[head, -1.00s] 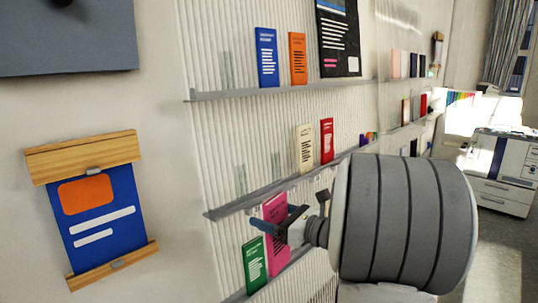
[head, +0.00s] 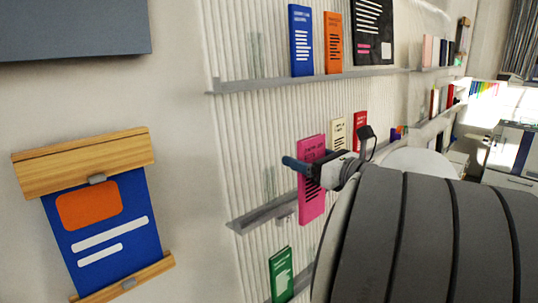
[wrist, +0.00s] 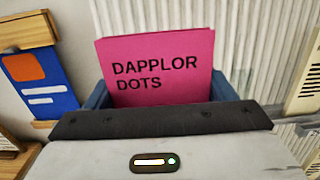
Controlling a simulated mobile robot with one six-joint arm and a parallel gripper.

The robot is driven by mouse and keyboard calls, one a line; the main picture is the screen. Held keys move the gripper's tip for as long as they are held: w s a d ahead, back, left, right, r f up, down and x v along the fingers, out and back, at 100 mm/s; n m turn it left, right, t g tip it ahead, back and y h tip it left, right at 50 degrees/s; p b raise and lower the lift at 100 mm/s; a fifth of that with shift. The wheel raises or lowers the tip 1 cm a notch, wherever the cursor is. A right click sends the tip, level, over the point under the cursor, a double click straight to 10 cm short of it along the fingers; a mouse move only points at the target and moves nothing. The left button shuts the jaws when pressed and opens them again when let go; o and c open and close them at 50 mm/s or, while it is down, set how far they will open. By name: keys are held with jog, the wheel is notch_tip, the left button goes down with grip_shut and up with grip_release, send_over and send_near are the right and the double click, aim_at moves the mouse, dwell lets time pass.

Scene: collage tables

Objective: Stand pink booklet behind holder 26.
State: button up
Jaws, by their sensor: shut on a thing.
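The pink booklet (head: 312,200) is upright in my gripper (head: 322,166), in front of the ribbed wall and the middle ledge (head: 262,213). In the wrist view the booklet (wrist: 160,55) reads "DAPPLOR DOTS" and sits between the two blue fingers of my gripper (wrist: 158,92). Its lower part is hidden by the gripper body. A faint clear holder (head: 268,183) stands on the middle ledge, left of the booklet. Another clear holder (head: 256,52) is on the upper ledge. I cannot read any holder number, so I cannot tell which is 26.
A green booklet (head: 281,275) stands below. Cream (head: 338,133) and red (head: 360,122) booklets stand right of the pink one. Blue (head: 301,40) and orange (head: 334,45) booklets are on the upper ledge (head: 300,81). A blue poster (head: 100,228) hangs at left.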

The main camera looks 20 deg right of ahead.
jog(key=shift+a+f+b+x, duration=0.1)
jog(key=shift+f+b+x, duration=0.1)
jog(key=shift+x, duration=1.9)
jog(key=shift+a+f+b+x, duration=0.1)
jog(key=shift+f+x, duration=0.1)
jog(key=shift+x, duration=1.95)
jog(key=shift+a+f+b+x, duration=0.1)
jog(key=shift+a+f+x, duration=0.1)
jog(key=shift+x, duration=1.9)
jog(key=shift+s, duration=0.1)
jog(key=shift+s+f+b, duration=0.1)
jog(key=shift+f+b, duration=0.05)
jog(key=shift+b, duration=0.15)
jog(key=shift+d+f+b, duration=0.1)
jog(key=shift+f+b, duration=0.3)
jog(key=shift+b, duration=0.05)
jog(key=shift+f, duration=0.15)
jog(key=shift+f+b, duration=0.4)
jog(key=shift+b, duration=0.15)
